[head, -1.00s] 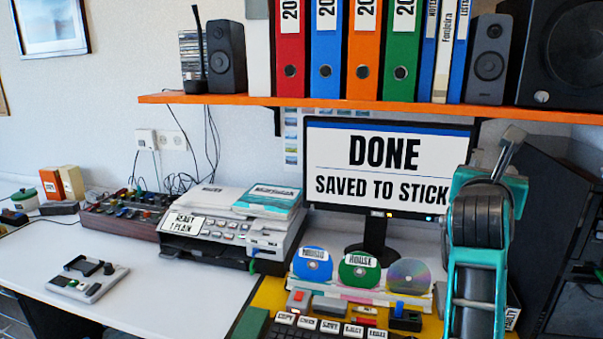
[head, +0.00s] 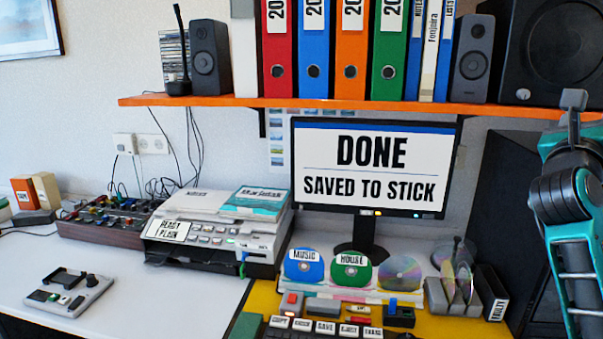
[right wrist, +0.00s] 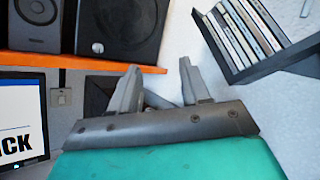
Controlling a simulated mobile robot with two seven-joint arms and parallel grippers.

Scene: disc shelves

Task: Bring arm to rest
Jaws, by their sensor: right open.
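My right arm, teal and dark grey, is raised at the right edge of the head view. Its gripper (head: 573,98) points up in front of the large black speaker. In the right wrist view my right gripper (right wrist: 160,85) has its two grey fingers apart with nothing between them. My left gripper is in neither view. The monitor (head: 375,165) reads "DONE, SAVED TO STICK".
An orange shelf (head: 330,104) with binders and speakers spans the back wall. Discs stand in a rack (head: 350,290) below the monitor, and more stand in a grey holder (head: 455,300). A printer (head: 215,225) is to the left.

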